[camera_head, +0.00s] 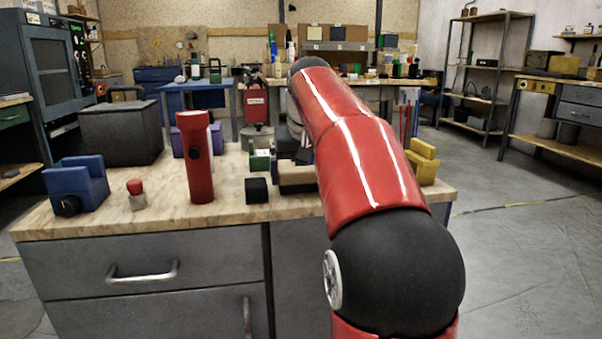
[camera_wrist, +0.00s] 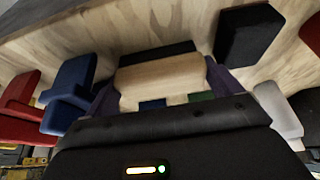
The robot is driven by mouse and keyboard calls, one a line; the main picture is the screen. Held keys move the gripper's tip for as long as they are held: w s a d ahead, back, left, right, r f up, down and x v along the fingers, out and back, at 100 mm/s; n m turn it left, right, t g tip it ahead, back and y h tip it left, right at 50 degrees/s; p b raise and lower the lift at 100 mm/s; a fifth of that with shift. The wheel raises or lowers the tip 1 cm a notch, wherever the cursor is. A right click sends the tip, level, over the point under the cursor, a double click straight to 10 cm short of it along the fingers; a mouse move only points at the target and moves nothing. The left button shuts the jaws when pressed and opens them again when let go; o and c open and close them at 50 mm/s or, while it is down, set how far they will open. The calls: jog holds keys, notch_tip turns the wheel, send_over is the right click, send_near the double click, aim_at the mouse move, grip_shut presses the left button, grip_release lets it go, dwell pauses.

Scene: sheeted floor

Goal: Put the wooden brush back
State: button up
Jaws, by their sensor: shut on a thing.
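In the wrist view the wooden brush (camera_wrist: 160,74), a pale wooden block, sits between the two dark fingers of my gripper (camera_wrist: 162,86). My gripper is shut on it. A dark strip shows along its far side, and whether it touches the worktop cannot be told. In the head view my red and black arm reaches over the wood-topped bench (camera_head: 236,211) and hides most of my gripper. A pale block with dark parts shows just left of the arm, low over the bench; I cannot tell whether it is the brush.
A black cube (camera_head: 257,190) and a red flashlight (camera_head: 196,160) stand left of the arm. Further left are a red-capped bottle (camera_head: 136,196), a blue object (camera_head: 77,187) and a dark box (camera_head: 121,132). A yellow object (camera_head: 422,162) stands right of the arm.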

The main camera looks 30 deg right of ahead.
jog(key=o, duration=0.7)
jog(key=shift+f, duration=0.1)
jog(key=p+v, duration=0.4)
jog(key=v, duration=0.8)
jog(key=s+a+f+n, duration=0.1)
jog(key=s+a+f, duration=0.3)
jog(key=s+f, duration=0.3)
jog(key=s+a+f+n, duration=0.1)
jog(key=s+a+f, duration=0.4)
jog(key=f, duration=0.5)
jog(key=s+a+f+n+t+y, duration=0.1)
jog(key=s+a+f, duration=0.4)
jog(key=s+f, duration=0.4)
jog(key=shift+s+a, duration=0.1)
jog(key=shift+s, duration=0.1)
notch_tip(320, 180, up, 6)
jog(key=p, duration=0.6)
jog(key=shift+r+p, duration=0.1)
jog(key=shift+p, duration=0.25)
